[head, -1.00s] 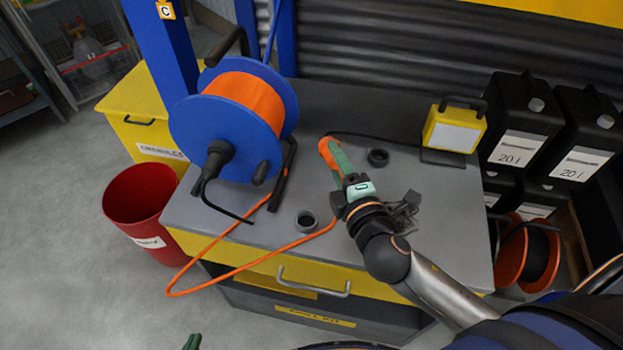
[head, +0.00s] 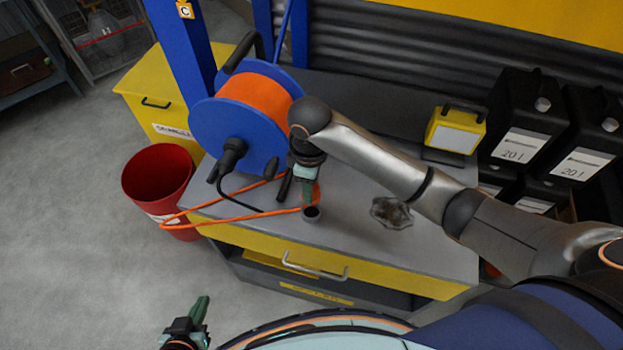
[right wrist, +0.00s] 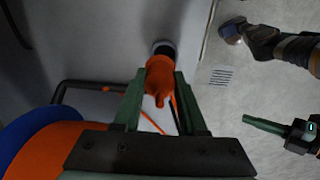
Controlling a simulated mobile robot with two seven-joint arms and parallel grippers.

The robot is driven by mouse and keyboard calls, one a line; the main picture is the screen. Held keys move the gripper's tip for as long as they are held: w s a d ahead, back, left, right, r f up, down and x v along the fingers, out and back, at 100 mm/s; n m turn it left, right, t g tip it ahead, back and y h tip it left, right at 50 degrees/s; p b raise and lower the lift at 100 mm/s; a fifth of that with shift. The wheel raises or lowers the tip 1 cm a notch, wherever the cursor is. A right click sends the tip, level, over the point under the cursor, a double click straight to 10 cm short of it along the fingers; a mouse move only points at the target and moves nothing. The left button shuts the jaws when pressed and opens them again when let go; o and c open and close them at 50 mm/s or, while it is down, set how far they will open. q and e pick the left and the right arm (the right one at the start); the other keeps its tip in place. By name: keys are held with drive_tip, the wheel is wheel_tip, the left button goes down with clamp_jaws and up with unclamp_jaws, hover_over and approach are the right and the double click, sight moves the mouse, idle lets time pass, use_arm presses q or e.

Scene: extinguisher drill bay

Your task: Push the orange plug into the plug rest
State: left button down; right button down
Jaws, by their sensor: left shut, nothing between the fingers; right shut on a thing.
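My right gripper (head: 308,198) is shut on the orange plug (right wrist: 160,80), pointing down at the table's front. A sliver of the plug (head: 317,193) shows beside the fingers in the head view. A dark, round, cup-like plug rest (head: 311,214) stands directly at the plug's lower end; it also shows in the right wrist view (right wrist: 163,48). The plug's end meets or overlaps its mouth; I cannot tell how deep it sits. My left gripper (head: 200,311) is shut and empty, low in front of the bench, and shows in the right wrist view (right wrist: 264,125).
A blue cable reel (head: 205,125) with orange cable stands left of my right gripper. A crumpled grey thing (head: 391,212) lies to the right. A yellow lamp (head: 455,131) and black canisters (head: 522,120) are at the right. A red bin (head: 157,180) stands left of the bench.

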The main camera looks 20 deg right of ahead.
drive_tip(key=shift+s+r, duration=0.25)
drive_tip(key=shift+f, duration=2.1)
drive_tip(key=shift+f, duration=0.95)
drive_tip(key=shift+c, duration=1.9)
unclamp_jaws()
drive_tip(key=shift+r, duration=4.5)
drive_tip(key=shift+s+f, duration=0.1)
